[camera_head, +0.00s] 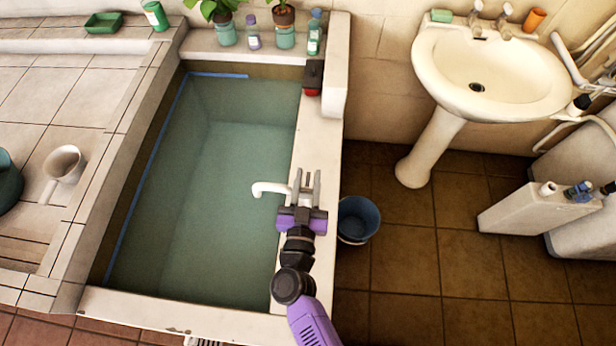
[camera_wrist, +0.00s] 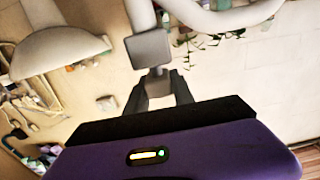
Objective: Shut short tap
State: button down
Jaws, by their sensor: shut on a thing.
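The short tap (camera_head: 270,188) stands on the right rim of the water-filled basin, its white curved spout reaching left over the water. My gripper (camera_head: 308,176) is at the tap's right side, above the rim, its fingers pointing away toward the back. In the wrist view, a grey squarish handle (camera_wrist: 150,47) sits at the ends of my gripper's fingers (camera_wrist: 158,80), with the white tap pipe (camera_wrist: 225,18) just beyond. My gripper is shut on the handle. The exact contact is partly hidden by the fingers.
The tiled basin (camera_head: 322,140) holds greenish water. A blue bucket (camera_head: 358,219) stands on the floor to its right. A white pedestal sink (camera_head: 440,85) is at the back right. A dark and red object (camera_head: 313,78) sits farther along the rim. Potted plants and bottles line the back ledge.

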aim_at(307, 189)
jog(key=c, duration=1.1)
grip_release()
jog(key=shift+f, duration=0.1)
jog(key=shift+s, duration=0.1)
jog(key=shift+s+a, duration=0.1)
jog(key=shift+s, duration=0.15)
jog(key=shift+s+b, duration=0.6)
jog(key=shift+s, duration=2.9)
jog(key=shift+a, duration=0.1)
